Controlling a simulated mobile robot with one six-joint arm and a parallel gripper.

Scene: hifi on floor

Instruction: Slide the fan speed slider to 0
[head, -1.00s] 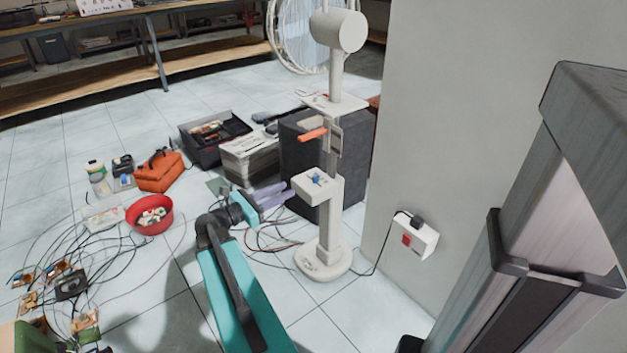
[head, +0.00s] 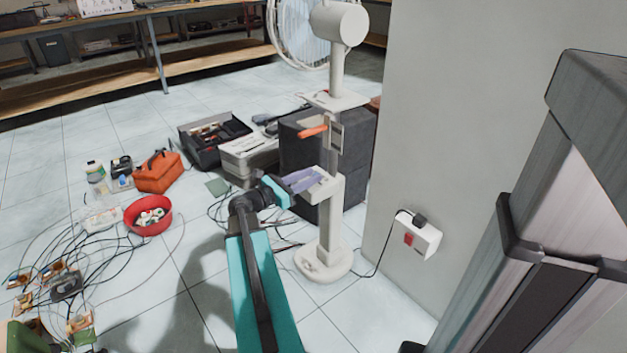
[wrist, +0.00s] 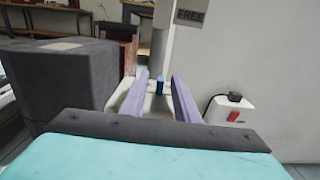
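A white standing fan (head: 332,230) stands on the floor, with a box-shaped control ledge (head: 327,190) partway up its column. A small blue knob (wrist: 159,87) stands on this ledge; it looks like the slider's handle, but its scale cannot be read. My gripper (head: 314,178) is at the ledge from the left, with its purple fingers over the ledge top, hiding the knob in the head view. In the wrist view my gripper (wrist: 160,79) is open, with one finger on each side of the blue knob and visible gaps between.
An orange lever (head: 312,131) sticks out of the column above my gripper, near a plate (wrist: 188,16) reading "FREE". A dark grey box (head: 295,150) stands behind the fan. A wall socket with a red switch (head: 408,239) is at right. Cables (head: 120,240) cover the left floor.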

